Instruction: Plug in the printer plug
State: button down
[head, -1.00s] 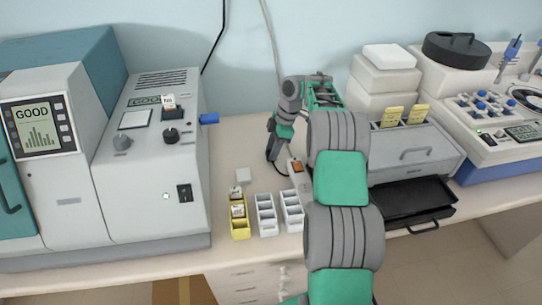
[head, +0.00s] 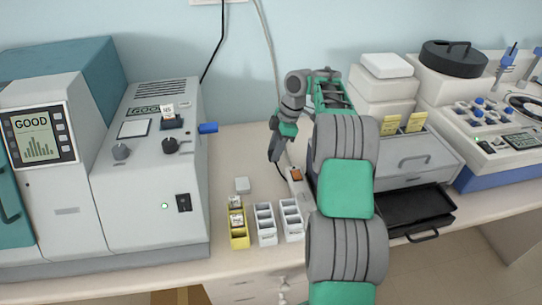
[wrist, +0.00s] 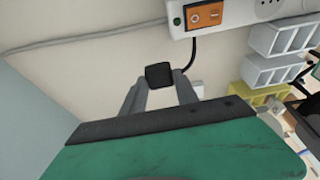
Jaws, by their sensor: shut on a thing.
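My gripper (wrist: 158,90) is shut on a small black plug (wrist: 159,74), held between its fingertips in the wrist view. A black cord runs from near the plug up to the white power strip (wrist: 183,28). The strip has an orange switch (wrist: 208,14) and round sockets (wrist: 268,8) beside it, partly cut off by the frame's top edge. The plug is apart from the sockets. In the head view my gripper (head: 274,154) is above the counter, left of and behind the strip's orange switch (head: 296,174). My arm hides part of the strip there.
A yellow rack (head: 239,241) and two white racks (head: 265,238) (head: 291,234) stand in front of the strip. A grey machine (head: 150,200) stands left. A printer (head: 405,165) with an open black tray (head: 418,208) is right. Counter behind the racks is mostly clear.

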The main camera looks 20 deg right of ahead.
jog(key=s+d+r+b, duration=0.1)
jog(key=s+d+r, duration=0.2)
jog(key=s+r, duration=0.4)
jog(key=s, duration=0.4)
jog(key=shift+s+d+r, duration=0.35)
jog(key=shift+d+r, duration=0.05)
jog(key=shift+a, duration=0.1)
